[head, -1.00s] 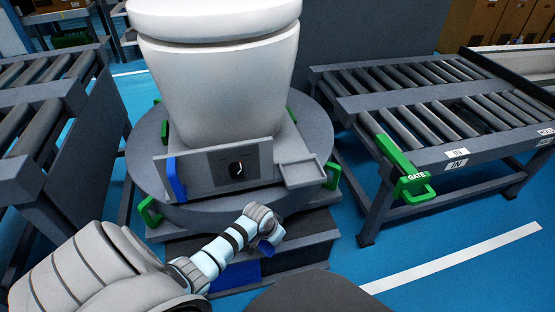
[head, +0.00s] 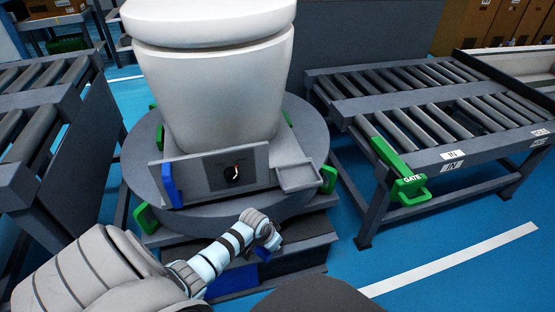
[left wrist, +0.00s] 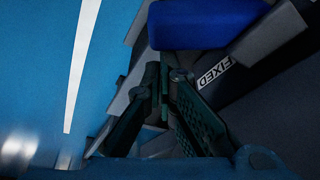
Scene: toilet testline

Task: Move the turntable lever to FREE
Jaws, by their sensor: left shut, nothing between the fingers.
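The turntable (head: 305,192) is a round grey disc on a dark base and carries a white toilet. A blue lever part (head: 263,254) shows low at the base's front, partly hidden by my left wrist. In the left wrist view the blue lever (left wrist: 205,22) is large at the top, beside a label reading FIXED (left wrist: 214,73). My left gripper (left wrist: 165,80) is shut and empty, its fingertips just below the lever in that picture. I cannot tell whether they touch it. In the head view its fingers are hidden behind the wrist. No FREE label is visible. My right gripper is not in view.
A panel with a black dial (head: 232,173) and a blue handle (head: 171,185) stands on the turntable, beside a small tray (head: 298,178). Green handles surround the disc. A roller conveyor with a green GATE handle (head: 408,187) stands right, another conveyor (head: 50,100) left.

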